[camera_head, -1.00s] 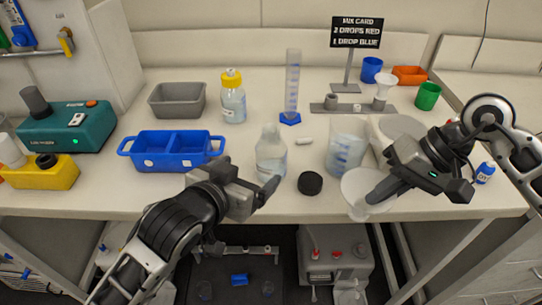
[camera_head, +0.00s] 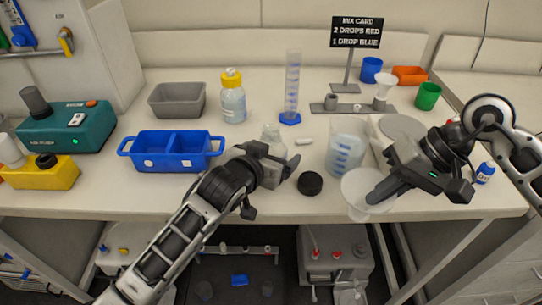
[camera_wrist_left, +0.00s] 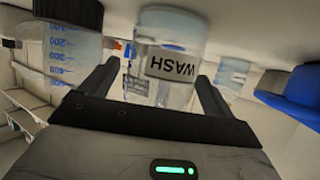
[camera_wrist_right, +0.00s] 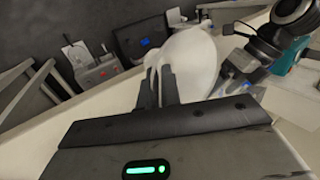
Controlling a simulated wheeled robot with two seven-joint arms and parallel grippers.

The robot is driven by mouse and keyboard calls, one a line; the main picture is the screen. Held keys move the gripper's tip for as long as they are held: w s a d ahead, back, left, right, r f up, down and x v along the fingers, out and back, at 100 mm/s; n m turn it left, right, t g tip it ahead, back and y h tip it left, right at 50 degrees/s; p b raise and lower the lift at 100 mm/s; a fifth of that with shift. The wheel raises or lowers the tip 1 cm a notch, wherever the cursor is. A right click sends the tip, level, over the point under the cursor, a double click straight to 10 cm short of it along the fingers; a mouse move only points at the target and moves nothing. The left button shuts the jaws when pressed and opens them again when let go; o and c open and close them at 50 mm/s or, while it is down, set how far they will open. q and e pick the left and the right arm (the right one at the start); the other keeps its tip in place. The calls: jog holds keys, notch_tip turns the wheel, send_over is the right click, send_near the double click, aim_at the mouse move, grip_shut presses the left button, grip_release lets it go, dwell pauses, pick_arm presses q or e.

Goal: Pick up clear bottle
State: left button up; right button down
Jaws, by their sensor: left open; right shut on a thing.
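The clear bottle (camera_head: 272,138) stands upright near the front of the bench, its lower part hidden by my left gripper in the head view. In the left wrist view the bottle (camera_wrist_left: 172,66) carries a WASH label and stands between the two fingers. My left gripper (camera_wrist_left: 157,88) is open, with a finger on either side of the bottle; contact is not clear. It also shows in the head view (camera_head: 281,163). My right gripper (camera_head: 376,196) is shut on a white funnel (camera_head: 364,186) at the bench's front edge. The funnel also shows in the right wrist view (camera_wrist_right: 190,58).
A black cap (camera_head: 310,183) lies just right of my left gripper. A graduated beaker (camera_head: 345,152) stands behind the funnel. A blue two-part tray (camera_head: 172,163) is on the left. A yellow-capped bottle (camera_head: 232,100) and a measuring cylinder (camera_head: 292,85) stand behind.

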aim_at(266, 134)
pick_arm(q)
jog(key=c, duration=1.2)
jog(key=shift+r, duration=0.1)
jog(key=shift+c, duration=0.2)
jog(key=shift+r, duration=0.1)
notch_tip(266, 134, up, 10)
jog(key=shift+f, duration=0.1)
jog(key=shift+f, duration=0.1)
jog(key=shift+f+b, duration=0.7)
jog(key=shift+f, duration=0.85)
pick_arm(e)
jog(key=shift+f, duration=0.75)
pick_arm(q)
jog(key=shift+f, duration=0.35)
pick_arm(e)
jog(key=shift+f, duration=0.15)
